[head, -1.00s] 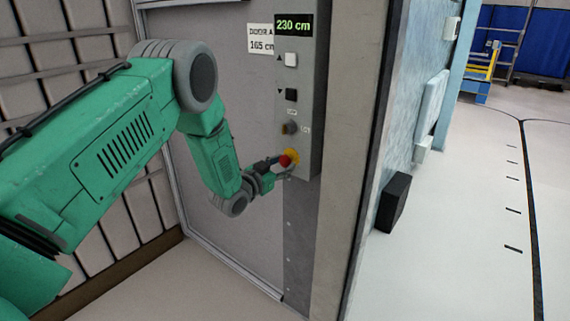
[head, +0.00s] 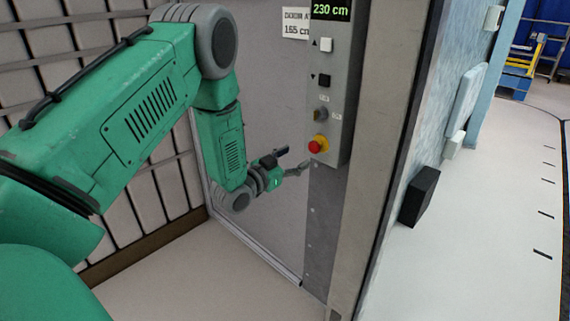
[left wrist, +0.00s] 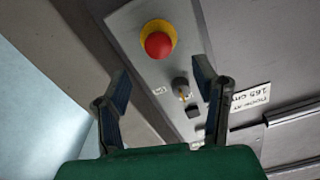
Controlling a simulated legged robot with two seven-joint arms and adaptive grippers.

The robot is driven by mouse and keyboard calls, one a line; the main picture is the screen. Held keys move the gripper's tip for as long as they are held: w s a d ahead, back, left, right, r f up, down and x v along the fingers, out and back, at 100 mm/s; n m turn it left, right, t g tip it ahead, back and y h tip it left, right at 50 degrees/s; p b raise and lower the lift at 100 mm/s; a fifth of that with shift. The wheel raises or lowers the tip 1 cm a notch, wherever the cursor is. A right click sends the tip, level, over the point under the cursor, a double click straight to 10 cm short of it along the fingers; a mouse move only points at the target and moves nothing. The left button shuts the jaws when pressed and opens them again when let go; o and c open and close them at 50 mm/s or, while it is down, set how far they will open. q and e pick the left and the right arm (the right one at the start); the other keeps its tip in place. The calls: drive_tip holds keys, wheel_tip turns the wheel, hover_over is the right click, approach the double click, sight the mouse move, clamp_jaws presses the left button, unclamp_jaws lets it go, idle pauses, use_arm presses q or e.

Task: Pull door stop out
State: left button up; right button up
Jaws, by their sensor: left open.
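The door stop is a red mushroom button (head: 316,146) on a yellow base, low on a grey control panel (head: 333,95). It also shows in the left wrist view as a red knob (left wrist: 158,45) on a yellow ring, beyond and between the fingers. My left gripper (head: 293,160) is just left of and slightly below the button, apart from it. In the left wrist view its two fingers (left wrist: 160,95) are spread and hold nothing. My right gripper is not in view.
Above the stop, the panel carries a key switch (head: 322,114), a black button (head: 323,81), a white button (head: 326,46) and a display (head: 331,10) reading 230 cm. A grey pillar (head: 375,150) stands right of the panel. A black box (head: 419,195) is on the wall beyond.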

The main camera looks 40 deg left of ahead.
use_arm(q)
drive_tip(key=s, duration=0.4)
drive_tip(key=shift+s+d+r, duration=0.1)
drive_tip(key=shift+s+d, duration=0.1)
drive_tip(key=shift+a, duration=0.2)
